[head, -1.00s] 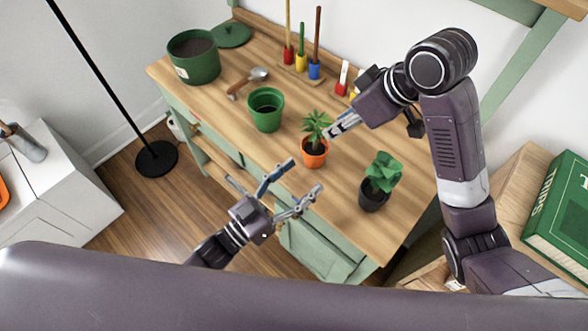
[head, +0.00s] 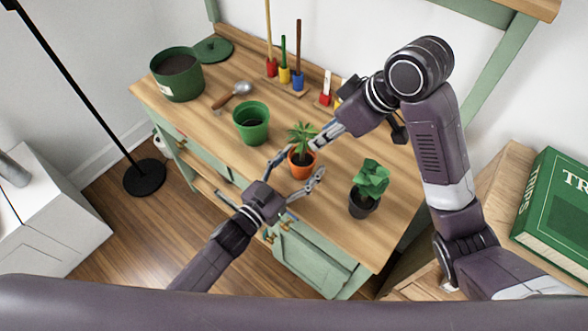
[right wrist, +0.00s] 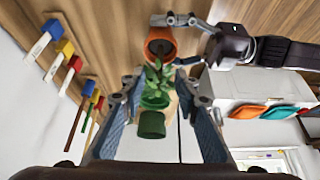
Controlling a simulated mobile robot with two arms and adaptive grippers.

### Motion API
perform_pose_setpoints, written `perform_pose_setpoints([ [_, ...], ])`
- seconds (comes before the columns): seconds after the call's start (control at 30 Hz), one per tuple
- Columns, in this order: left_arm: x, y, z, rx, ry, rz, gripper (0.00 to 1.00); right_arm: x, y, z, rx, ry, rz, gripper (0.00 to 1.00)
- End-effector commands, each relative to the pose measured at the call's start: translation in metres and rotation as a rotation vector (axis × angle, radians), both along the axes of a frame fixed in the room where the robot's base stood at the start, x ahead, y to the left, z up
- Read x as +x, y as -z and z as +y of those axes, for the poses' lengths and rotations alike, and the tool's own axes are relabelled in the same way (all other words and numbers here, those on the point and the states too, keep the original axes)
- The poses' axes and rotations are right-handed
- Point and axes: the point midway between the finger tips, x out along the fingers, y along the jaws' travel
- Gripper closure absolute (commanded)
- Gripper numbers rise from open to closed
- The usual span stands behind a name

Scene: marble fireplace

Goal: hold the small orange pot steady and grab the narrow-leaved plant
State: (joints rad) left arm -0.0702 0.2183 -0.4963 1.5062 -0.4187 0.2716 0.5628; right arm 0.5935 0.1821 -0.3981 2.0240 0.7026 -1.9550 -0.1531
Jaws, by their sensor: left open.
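The small orange pot (head: 301,169) stands upright on the wooden bench with the narrow-leaved plant (head: 302,135) in it. My left gripper (head: 304,162) is open, with one finger on each side of the pot; I cannot tell whether they touch it. It also shows in the right wrist view (right wrist: 178,40), around the orange pot (right wrist: 159,46). My right gripper (head: 316,143) is open beside the plant. In the right wrist view the leaves (right wrist: 157,78) show between its spread fingers (right wrist: 159,88), and nothing is gripped.
A broad-leaved plant in a dark pot (head: 363,207) stands to the right. An empty green pot (head: 252,132), a trowel (head: 232,97) and a large green pot (head: 178,82) stand or lie to the left. Coloured hand tools (head: 298,77) line the back. The bench front edge runs below the left gripper.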

Motion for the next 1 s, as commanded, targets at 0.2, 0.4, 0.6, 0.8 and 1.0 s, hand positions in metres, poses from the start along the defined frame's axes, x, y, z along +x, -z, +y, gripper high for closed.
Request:
perform_pose_setpoints([
  [0.2, 0.0022, -0.0002, -0.0019, -0.001, 0.0, 0.001, 0.34, 0.0, 0.0, 0.0, 0.0, 0.0, 0.0, 0.71],
  [0.4, 0.0019, -0.0001, -0.0018, -0.001, 0.0, 0.001, 0.46, 0.0, 0.0, 0.0, 0.0, 0.0, 0.0, 0.71],
  [0.6, 0.0018, 0.0, -0.0017, 0.0, 0.0, 0.0, 0.69, 0.0, 0.0, 0.0001, 0.0, 0.0, 0.0, 0.71],
  [0.8, 0.0018, 0.0, -0.0017, 0.0, 0.0, 0.0, 0.79, 0.0001, 0.0, 0.0001, 0.0, 0.0, 0.0, 0.72],
  [1.0, 0.0018, 0.0001, -0.0016, 0.0, 0.0, 0.0, 0.79, 0.0028, 0.0048, 0.0065, 0.036, 0.031, -0.018, 0.75],
])
